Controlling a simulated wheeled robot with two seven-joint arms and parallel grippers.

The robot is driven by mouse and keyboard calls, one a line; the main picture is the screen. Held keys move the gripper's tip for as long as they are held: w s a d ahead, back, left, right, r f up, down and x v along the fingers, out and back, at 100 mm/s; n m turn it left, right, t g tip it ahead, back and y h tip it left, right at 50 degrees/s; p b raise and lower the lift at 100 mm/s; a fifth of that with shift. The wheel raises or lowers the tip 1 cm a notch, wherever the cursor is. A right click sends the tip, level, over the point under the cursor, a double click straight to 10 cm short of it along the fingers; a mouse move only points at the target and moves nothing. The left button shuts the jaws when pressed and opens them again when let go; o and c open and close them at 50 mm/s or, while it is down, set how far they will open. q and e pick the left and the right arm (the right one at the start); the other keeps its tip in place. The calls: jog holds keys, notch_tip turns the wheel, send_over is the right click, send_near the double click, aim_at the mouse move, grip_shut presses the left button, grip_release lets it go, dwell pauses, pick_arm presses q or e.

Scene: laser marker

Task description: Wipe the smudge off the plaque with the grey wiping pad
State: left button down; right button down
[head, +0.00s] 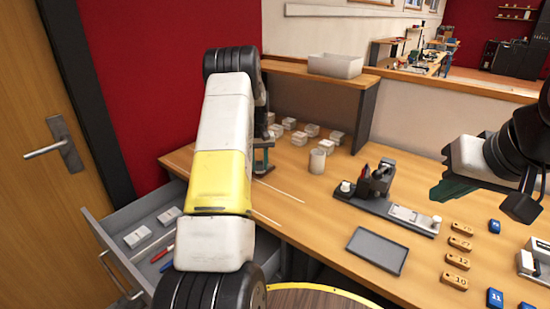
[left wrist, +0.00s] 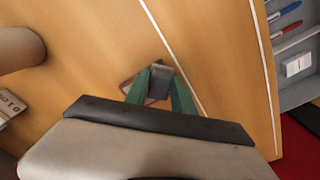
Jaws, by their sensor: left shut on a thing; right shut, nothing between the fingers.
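My left gripper (head: 264,158) is low over the left part of the wooden desk, partly hidden by my arm in the head view. In the left wrist view its green fingers (left wrist: 160,90) are shut on a small grey block, the wiping pad (left wrist: 160,80). A brownish flat piece (left wrist: 128,86) shows beside and below the pad; I cannot tell whether it is a separate thing or whether they touch. A pale plate (head: 408,215) lies on the dark base of a small machine (head: 375,182); I cannot tell if it is the plaque. No smudge can be made out. My right gripper (head: 449,189) is shut and empty above the desk's right side.
An open drawer (head: 112,228) at left holds white boxes and pens. White blocks (head: 311,130) and a cup (head: 317,160) stand behind my left gripper, below a shelf (head: 300,70). A grey tray (head: 377,250) and numbered tags (head: 456,261) lie at the front right.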

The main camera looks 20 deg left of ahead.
aim_at(269, 165)
pick_arm(q)
jog(key=shift+f, duration=0.15)
jog(key=shift+w, duration=0.1)
jog(key=shift+w+d, duration=0.3)
jog(key=shift+w, duration=0.6)
jog(key=shift+w+d, duration=0.25)
jog(key=shift+w, duration=0.65)
jog(key=shift+w+d, duration=0.3)
jog(key=shift+w, duration=0.6)
jog(key=shift+s+a+f, duration=0.1)
jog(key=shift+s+a, duration=0.15)
jog(key=shift+s, duration=0.5)
jog(key=shift+s+a+f, duration=0.1)
jog(key=shift+s+a, duration=0.1)
jog(key=shift+s, duration=0.5)
jog(key=shift+s+a+r, duration=0.1)
jog(key=shift+s+a, duration=0.15)
jog(key=shift+s, duration=0.5)
jog(key=shift+s+a+r, duration=0.1)
jog(key=shift+s+a, duration=0.1)
jog(key=shift+s, duration=0.5)
jog(key=shift+w+a, duration=0.3)
jog(key=shift+a, duration=0.45)
jog(key=shift+w+d, duration=0.3)
jog(key=shift+w, duration=0.65)
jog(key=shift+w+d, duration=0.25)
jog(key=shift+w, duration=0.7)
jog(key=shift+w+d, duration=0.3)
jog(key=shift+w, duration=0.65)
jog(key=shift+f, duration=0.1)
